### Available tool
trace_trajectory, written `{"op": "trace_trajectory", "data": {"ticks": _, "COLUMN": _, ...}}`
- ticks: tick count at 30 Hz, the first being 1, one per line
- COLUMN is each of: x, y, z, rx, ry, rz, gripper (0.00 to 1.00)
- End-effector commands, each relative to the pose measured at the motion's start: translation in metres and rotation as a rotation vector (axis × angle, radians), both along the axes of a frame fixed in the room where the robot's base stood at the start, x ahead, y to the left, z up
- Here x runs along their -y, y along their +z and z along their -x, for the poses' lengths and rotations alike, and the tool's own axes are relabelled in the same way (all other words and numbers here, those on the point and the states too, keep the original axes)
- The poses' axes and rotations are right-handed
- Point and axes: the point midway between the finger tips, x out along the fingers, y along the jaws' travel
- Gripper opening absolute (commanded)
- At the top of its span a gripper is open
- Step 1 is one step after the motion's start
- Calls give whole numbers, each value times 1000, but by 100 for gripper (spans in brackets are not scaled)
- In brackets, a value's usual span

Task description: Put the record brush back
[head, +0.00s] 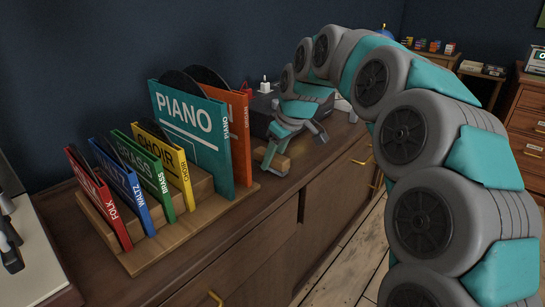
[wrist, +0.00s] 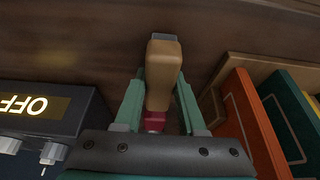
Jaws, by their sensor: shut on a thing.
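The record brush, a tan wooden block (wrist: 164,72) with a dark red part under it, is between the two teal fingers of my gripper (wrist: 159,105) in the wrist view. My gripper is shut on it. In the head view my gripper (head: 271,150) is low over the dresser top, with the tan brush (head: 279,164) at its fingertips, just right of the record stand. I cannot tell whether the brush touches the wood.
A wooden stand (head: 138,262) holds several record sleeves, including the teal PIANO sleeve (head: 190,128) and an orange sleeve (wrist: 245,120) close right of my gripper. A dark box with an OFF display (wrist: 35,103) stands left. The dresser's front strip (head: 228,240) is bare.

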Motion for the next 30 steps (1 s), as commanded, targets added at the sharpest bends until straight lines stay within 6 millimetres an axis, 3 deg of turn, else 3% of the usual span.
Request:
{"op": "trace_trajectory", "data": {"ticks": 10, "x": 0, "y": -4, "z": 0, "rx": 1, "ry": 0, "rz": 0, "gripper": 0}}
{"op": "trace_trajectory", "data": {"ticks": 11, "x": 0, "y": -4, "z": 0, "rx": 1, "ry": 0, "rz": 0, "gripper": 40}}
{"op": "trace_trajectory", "data": {"ticks": 18, "x": 0, "y": -3, "z": 0, "rx": 1, "ry": 0, "rz": -1, "gripper": 68}}
{"op": "trace_trajectory", "data": {"ticks": 30, "x": 1, "y": 5, "z": 1, "rx": 1, "ry": 0, "rz": -1, "gripper": 69}}
